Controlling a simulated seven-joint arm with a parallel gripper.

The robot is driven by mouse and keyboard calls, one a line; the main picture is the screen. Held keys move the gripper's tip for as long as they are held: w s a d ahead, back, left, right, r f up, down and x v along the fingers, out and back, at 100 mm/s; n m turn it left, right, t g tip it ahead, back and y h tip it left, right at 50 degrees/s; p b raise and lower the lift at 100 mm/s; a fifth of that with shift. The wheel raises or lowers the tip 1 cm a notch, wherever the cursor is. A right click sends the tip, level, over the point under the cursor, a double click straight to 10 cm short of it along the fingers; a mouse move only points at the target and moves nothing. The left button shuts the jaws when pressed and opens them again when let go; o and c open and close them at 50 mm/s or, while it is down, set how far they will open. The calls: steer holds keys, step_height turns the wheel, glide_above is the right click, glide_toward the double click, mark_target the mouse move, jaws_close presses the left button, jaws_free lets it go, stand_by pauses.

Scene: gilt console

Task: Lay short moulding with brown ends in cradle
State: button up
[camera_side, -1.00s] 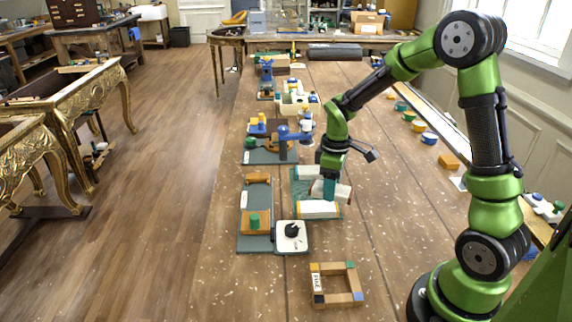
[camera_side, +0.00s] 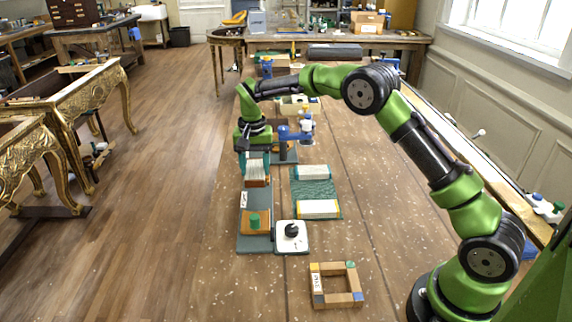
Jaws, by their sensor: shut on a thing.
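My gripper (camera_side: 256,163) points down over the far end of the grey-green fixture board (camera_side: 247,242), its teal fingers on either side of a short whitish ribbed moulding (camera_side: 256,171). It is shut on this moulding, whose brown end (camera_side: 257,183) faces the camera. The moulding lies lengthwise along the board, at the spot where an orange-brown cradle piece stood in view. That cradle is now mostly hidden, so I cannot tell whether the moulding touches it. Two other pale mouldings lie on the green mat (camera_side: 315,189): one at its far end (camera_side: 312,172), one at its near end (camera_side: 319,208).
An orange block with a green knob (camera_side: 254,221) sits on the board's near part. A white box with a black dial (camera_side: 291,236) stands beside it. A wooden square frame (camera_side: 336,285) lies nearer. A blue clamp device (camera_side: 294,134) stands behind.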

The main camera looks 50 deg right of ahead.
mark_target(257, 195)
steer(key=shift+f, duration=3.35)
steer(key=shift+f, duration=0.2)
steer(key=o, duration=1.1)
step_height(257, 195, up, 17)
steer(key=shift+f, duration=0.1)
